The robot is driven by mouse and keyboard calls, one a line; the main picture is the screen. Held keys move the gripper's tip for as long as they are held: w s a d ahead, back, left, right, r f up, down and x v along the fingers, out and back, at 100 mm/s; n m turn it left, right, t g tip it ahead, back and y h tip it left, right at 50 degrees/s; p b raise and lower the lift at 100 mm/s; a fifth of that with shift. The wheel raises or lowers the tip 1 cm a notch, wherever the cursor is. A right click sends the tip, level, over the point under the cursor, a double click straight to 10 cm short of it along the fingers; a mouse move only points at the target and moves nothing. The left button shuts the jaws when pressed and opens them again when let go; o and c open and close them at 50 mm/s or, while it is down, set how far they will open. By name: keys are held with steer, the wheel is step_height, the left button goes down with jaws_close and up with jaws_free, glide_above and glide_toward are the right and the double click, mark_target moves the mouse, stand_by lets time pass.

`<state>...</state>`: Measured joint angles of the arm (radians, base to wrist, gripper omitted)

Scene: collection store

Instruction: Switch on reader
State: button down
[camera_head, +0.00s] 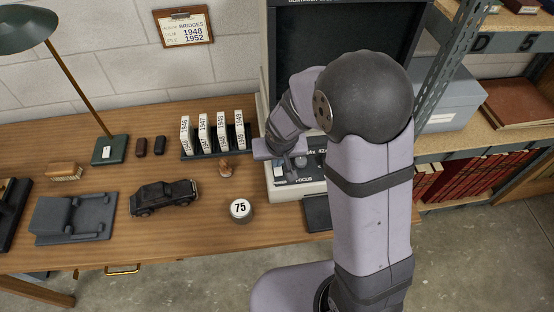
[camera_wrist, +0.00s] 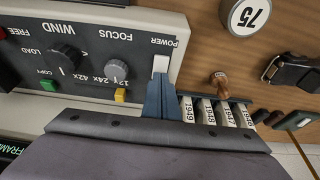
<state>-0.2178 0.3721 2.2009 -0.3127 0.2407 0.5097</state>
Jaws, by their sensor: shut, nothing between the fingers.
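The reader (camera_head: 290,194) stands at the right end of the wooden desk, with a dark screen hood at the back. My arm covers much of its control panel in the head view. In the wrist view the panel (camera_wrist: 95,20) appears upside down, and a white rocker switch (camera_wrist: 160,63) sits beside the word POWER. My gripper (camera_wrist: 161,80) is shut and empty, its tips right at the near edge of this switch. I cannot tell whether they touch it or which way the rocker is set.
Knobs (camera_wrist: 66,59), a green button (camera_wrist: 49,85) and a yellow button (camera_wrist: 120,95) lie on the same panel. Labelled film boxes (camera_head: 203,133), a wooden-handled stamp (camera_head: 225,170), a round "75" object (camera_head: 240,209) and a model car (camera_head: 163,197) stand left of the reader.

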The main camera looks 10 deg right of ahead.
steer(key=shift+w+r+g+p, duration=0.15)
steer(key=shift+g+p, duration=0.15)
steer(key=shift+p, duration=0.95)
steer(key=shift+f, duration=0.35)
steer(key=shift+b, duration=0.3)
steer(key=shift+s+b, duration=0.3)
steer(key=shift+s, duration=0.55)
steer(key=shift+r, duration=0.2)
steer(key=shift+r+p, duration=0.6)
steer(key=v, duration=1.2)
steer(key=shift+s+r+p, duration=0.2)
steer(key=shift+s+p, duration=0.05)
steer(key=shift+p, duration=0.15)
